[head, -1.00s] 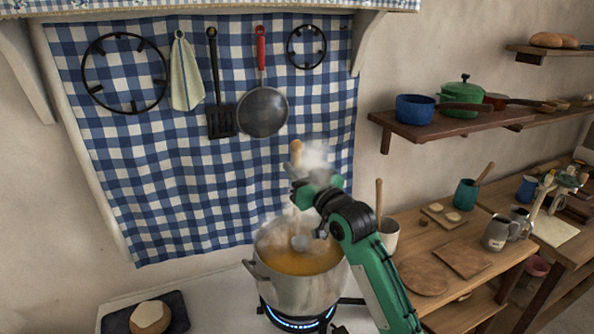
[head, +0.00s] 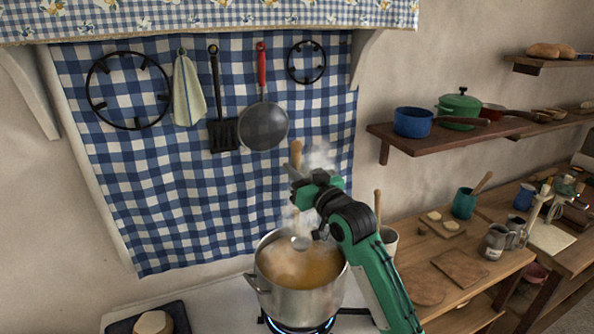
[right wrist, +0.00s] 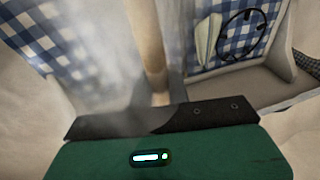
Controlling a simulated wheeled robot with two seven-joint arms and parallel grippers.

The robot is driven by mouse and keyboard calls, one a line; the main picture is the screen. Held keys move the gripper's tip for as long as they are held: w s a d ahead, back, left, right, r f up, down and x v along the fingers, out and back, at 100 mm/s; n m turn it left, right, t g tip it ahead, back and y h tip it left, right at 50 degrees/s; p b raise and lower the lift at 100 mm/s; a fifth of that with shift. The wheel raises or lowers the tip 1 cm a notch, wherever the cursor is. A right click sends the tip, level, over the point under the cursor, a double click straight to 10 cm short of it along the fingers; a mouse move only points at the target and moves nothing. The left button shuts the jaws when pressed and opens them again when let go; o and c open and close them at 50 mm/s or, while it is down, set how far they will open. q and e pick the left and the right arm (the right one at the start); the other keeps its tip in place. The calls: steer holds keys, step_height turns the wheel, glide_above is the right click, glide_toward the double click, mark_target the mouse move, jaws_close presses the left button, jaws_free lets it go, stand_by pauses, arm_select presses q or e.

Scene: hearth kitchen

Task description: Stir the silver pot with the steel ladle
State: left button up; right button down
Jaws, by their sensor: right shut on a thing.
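The silver pot (head: 305,302) stands on the lit burner in the head view, with orange soup (head: 305,272) in it and steam above. My right gripper (head: 301,190) is above the pot's far side, shut on the steel ladle's handle. The ladle's wooden grip (head: 296,153) sticks up above the jaws, and its steel bowl (head: 301,243) is at the far side of the pot's mouth. Steam blurs how deep the bowl is. In the right wrist view the wooden handle (right wrist: 147,45) rises beyond the dark jaw. My left gripper is out of view.
A wooden table (head: 455,300) at right holds a cream crock (head: 389,243), boards and mugs. A dark board with bread (head: 153,323) lies at lower left.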

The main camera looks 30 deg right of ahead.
mark_target(299, 152)
step_height(299, 152, up, 5)
steer(key=p, duration=0.4)
steer(key=shift+r, duration=0.1)
stand_by(0.5)
